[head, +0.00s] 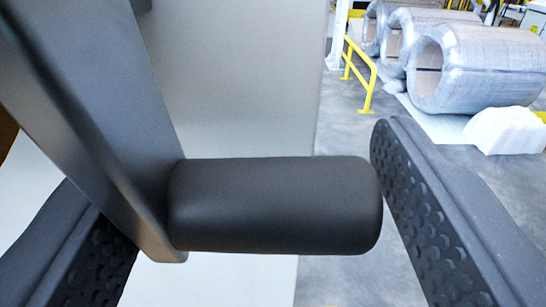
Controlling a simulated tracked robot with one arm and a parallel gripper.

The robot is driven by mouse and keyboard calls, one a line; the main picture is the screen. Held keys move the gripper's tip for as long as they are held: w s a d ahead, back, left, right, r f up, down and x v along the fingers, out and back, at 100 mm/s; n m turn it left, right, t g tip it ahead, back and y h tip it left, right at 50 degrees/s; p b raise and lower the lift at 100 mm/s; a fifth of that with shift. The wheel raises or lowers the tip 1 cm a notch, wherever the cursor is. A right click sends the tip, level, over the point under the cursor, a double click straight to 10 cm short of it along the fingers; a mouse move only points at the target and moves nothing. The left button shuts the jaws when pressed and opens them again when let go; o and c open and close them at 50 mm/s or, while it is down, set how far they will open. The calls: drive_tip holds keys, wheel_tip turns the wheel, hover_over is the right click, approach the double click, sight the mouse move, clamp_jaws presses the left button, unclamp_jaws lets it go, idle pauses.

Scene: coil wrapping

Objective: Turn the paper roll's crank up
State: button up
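The crank shows large and close in the head view. Its flat grey arm (95,105) slants down from the upper left, and its black cylindrical handle (275,205) sticks out to the right from the arm's lower end. My gripper (250,200) is open, with one dark, dimpled finger on each side. The handle lies lengthwise across the space between the fingers. Its right end is close to the right finger; I cannot tell if they touch. The crank arm hides part of the left finger. The paper roll cannot be made out for certain.
A pale grey panel (240,80) stands behind the crank. Several wrapped coils (478,68) lie on the floor at the upper right, with a white bundle (505,130) in front. A yellow rail (361,75) stands left of them. Grey floor (345,130) is open between.

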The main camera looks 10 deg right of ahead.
drive_tip(key=c, duration=1)
drive_tip(key=shift+a, duration=0.2)
drive_tip(key=shift+d, duration=0.1)
drive_tip(key=shift+d+t+b, duration=0.2)
drive_tip(key=shift+t+b, duration=0.1)
drive_tip(key=shift+b, duration=0.05)
drive_tip(key=shift+w+h, duration=0.1)
drive_tip(key=shift+h, duration=0.2)
